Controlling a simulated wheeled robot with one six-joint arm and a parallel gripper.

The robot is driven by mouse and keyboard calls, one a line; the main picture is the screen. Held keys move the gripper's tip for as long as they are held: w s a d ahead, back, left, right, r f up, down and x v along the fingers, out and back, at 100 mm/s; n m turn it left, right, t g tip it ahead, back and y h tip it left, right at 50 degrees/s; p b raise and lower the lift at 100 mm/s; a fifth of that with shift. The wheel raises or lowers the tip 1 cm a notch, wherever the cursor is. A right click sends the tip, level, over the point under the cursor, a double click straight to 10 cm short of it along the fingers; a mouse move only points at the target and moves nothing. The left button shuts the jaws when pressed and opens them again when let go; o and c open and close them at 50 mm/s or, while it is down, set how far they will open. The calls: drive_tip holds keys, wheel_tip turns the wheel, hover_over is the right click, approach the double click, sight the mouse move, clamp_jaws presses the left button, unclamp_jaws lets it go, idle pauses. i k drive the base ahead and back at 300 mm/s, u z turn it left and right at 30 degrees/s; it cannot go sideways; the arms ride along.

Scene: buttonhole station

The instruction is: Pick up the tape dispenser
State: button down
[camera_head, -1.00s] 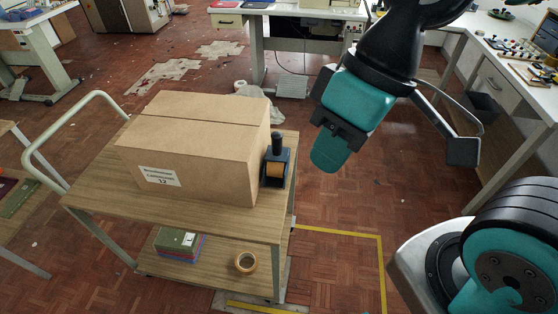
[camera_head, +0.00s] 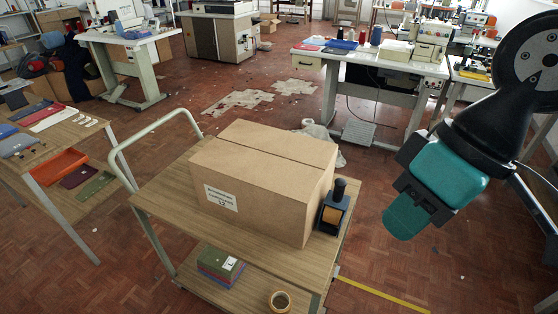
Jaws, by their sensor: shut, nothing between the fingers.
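The tape dispenser (camera_head: 334,208) is a small dark object with an upright black knob or handle and a tan patch on its front. It stands on the top shelf of the wooden cart (camera_head: 178,206), close against the right end of a large cardboard box (camera_head: 263,170). My gripper (camera_head: 402,222) hangs in the air to the right of the dispenser, apart from it. Its teal end points down and left; it is shut and empty. The fingertips are hard to make out separately.
The cart's tube handle (camera_head: 150,130) rises at its left. A table with trays (camera_head: 60,166) stands at left, a sewing table (camera_head: 375,62) behind. Open floor lies right of the cart.

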sight(336, 203)
drive_tip(key=z, duration=1.5)
drive_tip(key=i, duration=2.15)
drive_tip(key=u, duration=3)
